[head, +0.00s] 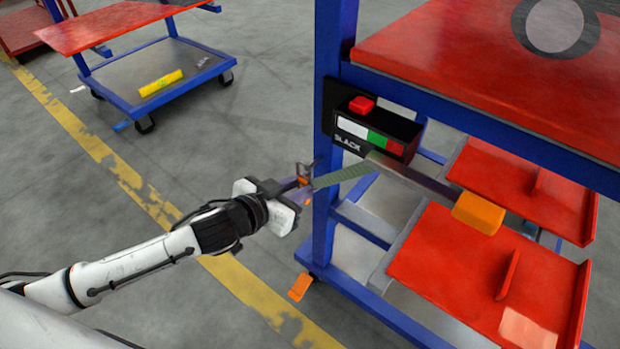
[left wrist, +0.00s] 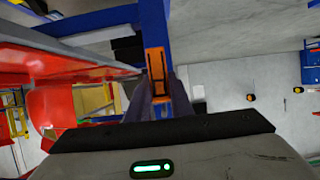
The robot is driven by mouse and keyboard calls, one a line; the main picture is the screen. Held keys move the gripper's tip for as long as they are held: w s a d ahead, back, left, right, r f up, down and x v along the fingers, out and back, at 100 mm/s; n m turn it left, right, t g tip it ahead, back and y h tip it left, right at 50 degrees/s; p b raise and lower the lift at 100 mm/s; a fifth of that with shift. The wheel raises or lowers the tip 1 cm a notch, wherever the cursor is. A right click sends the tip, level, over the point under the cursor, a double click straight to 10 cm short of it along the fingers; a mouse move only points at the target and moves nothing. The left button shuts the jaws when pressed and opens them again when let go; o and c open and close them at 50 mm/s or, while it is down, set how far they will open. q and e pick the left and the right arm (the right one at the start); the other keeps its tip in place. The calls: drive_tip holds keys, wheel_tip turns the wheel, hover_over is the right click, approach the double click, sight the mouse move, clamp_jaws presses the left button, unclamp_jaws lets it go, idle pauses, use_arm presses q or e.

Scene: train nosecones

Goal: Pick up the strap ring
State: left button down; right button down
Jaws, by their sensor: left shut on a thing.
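The strap ring (head: 304,181) is a small orange piece at the end of a grey-green strap (head: 343,175). My left gripper (head: 303,184) is shut on the ring, in front of the blue post of the cart. In the left wrist view the orange ring (left wrist: 156,66) stands upright between the fingers (left wrist: 160,98). The strap runs from the ring to a black box labelled SLACK (head: 375,132), which has a red button and a white, green and red strip. My right gripper is not in view.
The blue-framed cart has a red top (head: 480,70) and red trays (head: 470,270) below. An orange block (head: 478,213) sits on a bar from the box. An orange tag (head: 300,287) hangs low by the post. Another cart (head: 160,75) stands far left; the floor between is clear.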

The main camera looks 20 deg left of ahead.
use_arm(q)
drive_tip(key=s+a, duration=0.5)
drive_tip(key=s, duration=0.9)
drive_tip(key=shift+s+a+r, duration=0.15)
drive_tip(key=shift+s+a, duration=0.05)
drive_tip(key=shift+s, duration=0.2)
